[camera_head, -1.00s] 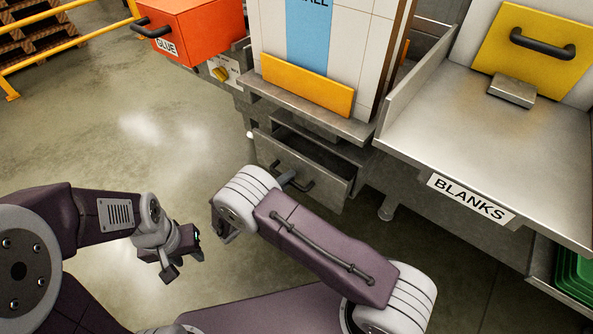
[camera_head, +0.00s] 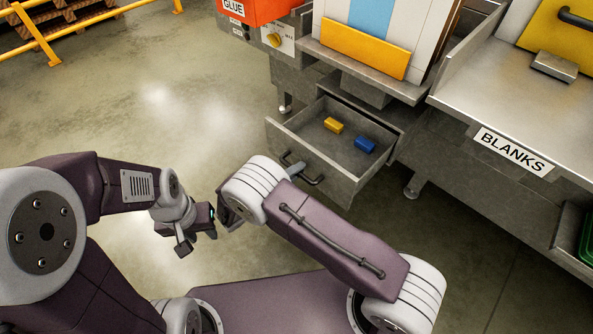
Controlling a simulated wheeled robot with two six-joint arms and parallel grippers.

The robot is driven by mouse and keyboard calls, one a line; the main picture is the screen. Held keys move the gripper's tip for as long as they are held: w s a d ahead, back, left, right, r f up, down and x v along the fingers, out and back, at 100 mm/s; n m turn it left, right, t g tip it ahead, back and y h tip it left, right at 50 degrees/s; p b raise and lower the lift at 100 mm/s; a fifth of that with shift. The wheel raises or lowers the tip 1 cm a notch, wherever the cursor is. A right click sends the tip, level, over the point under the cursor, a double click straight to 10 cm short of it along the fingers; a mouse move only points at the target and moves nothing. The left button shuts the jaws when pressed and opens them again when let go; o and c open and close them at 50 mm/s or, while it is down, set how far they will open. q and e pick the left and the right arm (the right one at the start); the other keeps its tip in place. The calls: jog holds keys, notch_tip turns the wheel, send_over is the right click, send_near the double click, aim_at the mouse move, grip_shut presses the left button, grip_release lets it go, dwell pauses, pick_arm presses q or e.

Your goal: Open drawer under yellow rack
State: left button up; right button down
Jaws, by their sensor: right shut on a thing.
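The drawer (camera_head: 328,178) stands pulled out below the rack with the yellow front strip (camera_head: 363,50). A small yellow block (camera_head: 334,126) and a small blue block (camera_head: 366,145) lie inside it. Its dark handle (camera_head: 313,180) is on the front face. My left gripper (camera_head: 197,240) is open and empty, out over the floor to the left of the drawer.
A metal table labelled BLANKS (camera_head: 514,151) stands right of the drawer.

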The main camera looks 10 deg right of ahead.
dwell(0.3)
jog(key=c, duration=1.4)
grip_release()
jog(key=shift+c, duration=0.2)
jog(key=shift+r, duration=0.1)
